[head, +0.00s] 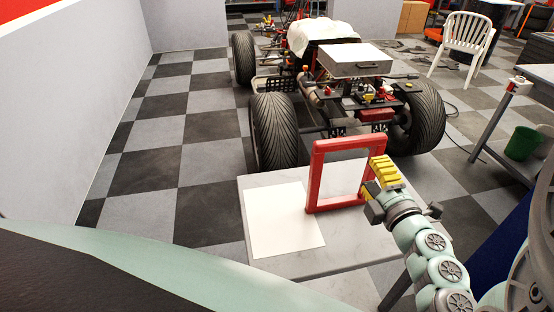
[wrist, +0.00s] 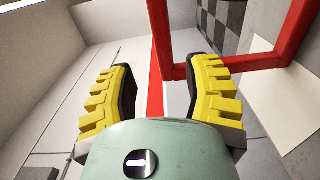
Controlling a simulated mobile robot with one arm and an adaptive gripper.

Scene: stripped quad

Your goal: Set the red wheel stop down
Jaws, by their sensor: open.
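The red wheel stop (head: 316,178) is a rectangular red frame standing upright on the grey table (head: 300,262). Its lower bar appears to rest on the tabletop. My gripper (head: 375,180) is at the frame's right side, with its yellow fingers apart. In the wrist view, a red bar of the wheel stop (wrist: 158,32) runs between the spread fingers of my gripper (wrist: 162,70), with a gap at the left finger. Contact with the right finger cannot be told.
A white sheet (head: 283,222) lies flat on the table left of the frame. A stripped vehicle with big black tyres (head: 272,130) stands just behind the table. A workbench (head: 510,115) and a green bin (head: 523,143) are at the right. The checkered floor at left is clear.

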